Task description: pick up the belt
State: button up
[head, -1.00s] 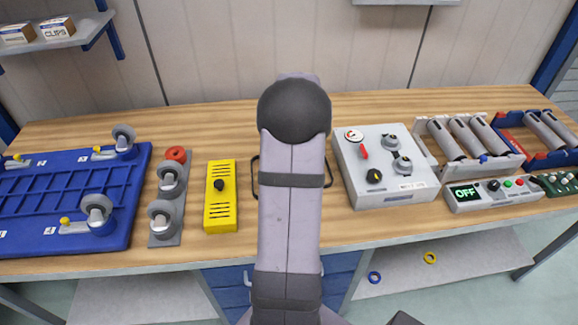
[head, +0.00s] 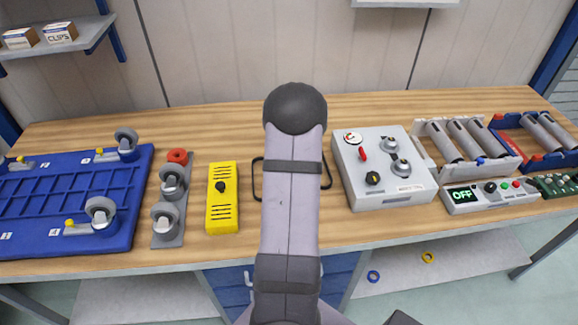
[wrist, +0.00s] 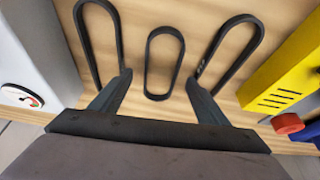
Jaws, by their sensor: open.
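In the wrist view, three black loop-shaped belts lie flat on the wooden bench: a left belt (wrist: 81,42), a small middle belt (wrist: 148,65) and a right belt (wrist: 213,50). My gripper (wrist: 160,80) is open and empty, its fingers spread. The middle belt lies between the fingertips; the left and right fingertips overlap the near ends of the outer belts. I cannot tell whether they touch. In the head view, my arm hides the gripper and the middle belt; only an outer edge of each side belt shows, at left (head: 256,178) and right (head: 328,177).
A yellow box (head: 222,210) and a caster holder (head: 168,238) stand left of the belts in the head view. A blue tray (head: 60,200) lies farther left. A grey control box (head: 383,165) stands close on the right. Bare bench lies behind the belts.

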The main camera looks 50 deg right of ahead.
jog(key=shift+p+x, duration=0.3)
jog(key=shift+x, duration=1.05)
jog(key=shift+a, duration=0.1)
jog(key=c, duration=1.1)
jog(key=shift+r, duration=0.1)
jog(key=shift+c, duration=0.2)
notch_tip(320, 180, up, 10)
jog(key=b, duration=0.2)
jog(key=shift+b, duration=0.4)
